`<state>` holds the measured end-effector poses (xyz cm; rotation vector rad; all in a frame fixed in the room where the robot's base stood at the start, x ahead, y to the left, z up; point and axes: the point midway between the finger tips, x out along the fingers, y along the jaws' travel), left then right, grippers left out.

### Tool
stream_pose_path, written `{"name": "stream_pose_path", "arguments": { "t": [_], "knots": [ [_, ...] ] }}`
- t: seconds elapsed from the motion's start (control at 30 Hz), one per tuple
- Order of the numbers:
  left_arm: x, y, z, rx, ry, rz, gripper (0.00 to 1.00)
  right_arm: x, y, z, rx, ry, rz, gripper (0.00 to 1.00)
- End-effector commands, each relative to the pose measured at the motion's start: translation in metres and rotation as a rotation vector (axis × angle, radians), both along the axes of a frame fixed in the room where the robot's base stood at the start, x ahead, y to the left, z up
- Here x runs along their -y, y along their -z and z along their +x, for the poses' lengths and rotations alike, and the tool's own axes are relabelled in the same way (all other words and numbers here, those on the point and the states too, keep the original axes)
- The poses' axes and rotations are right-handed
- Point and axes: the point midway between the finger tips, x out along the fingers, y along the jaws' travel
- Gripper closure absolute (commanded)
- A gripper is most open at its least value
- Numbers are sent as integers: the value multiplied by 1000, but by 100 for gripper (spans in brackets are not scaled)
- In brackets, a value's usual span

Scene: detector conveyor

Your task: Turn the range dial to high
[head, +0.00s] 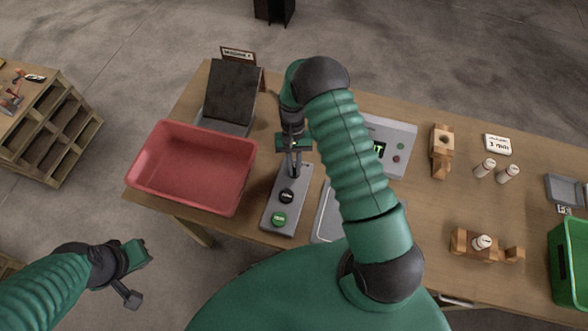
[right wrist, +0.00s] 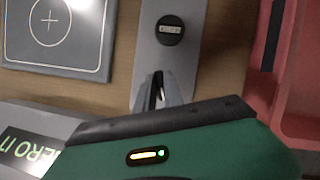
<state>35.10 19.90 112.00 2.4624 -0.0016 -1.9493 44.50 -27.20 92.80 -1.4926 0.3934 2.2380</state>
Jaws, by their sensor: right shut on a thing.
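A long grey control panel (head: 270,207) lies on the table and carries a black round knob (head: 286,196) and a green button (head: 279,218). My right gripper (head: 294,172) points down at the panel's far end. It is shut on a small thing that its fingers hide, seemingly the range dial. In the right wrist view the fingers (right wrist: 160,92) are close together over the panel, apart from the labelled black knob (right wrist: 170,30). The dial's setting cannot be seen. My left gripper (head: 133,275) hangs off the table at the lower left, its jaws unclear.
A red bin (head: 240,178) stands left of the panel. A dark screen stand (head: 230,92) is behind it. A grey box (head: 401,135) with a lit display sits right of my right arm, and a grey plate (head: 326,222) lies right of the panel. Wooden blocks (head: 441,150) stand farther right.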

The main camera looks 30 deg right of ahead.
Motion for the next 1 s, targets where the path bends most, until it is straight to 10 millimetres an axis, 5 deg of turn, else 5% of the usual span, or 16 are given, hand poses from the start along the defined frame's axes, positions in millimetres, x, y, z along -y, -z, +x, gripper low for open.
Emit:
{"name": "stream_pose_path", "arguments": {
  "t": [0.5,1.0],
  "knots": [
    [0,15,0,0,0,0,100,1,-2,7,17,-369,-8,100],
    [0,16,0,0,0,0,100,1,-2,7,17,-452,-7,100]
  ]
}}
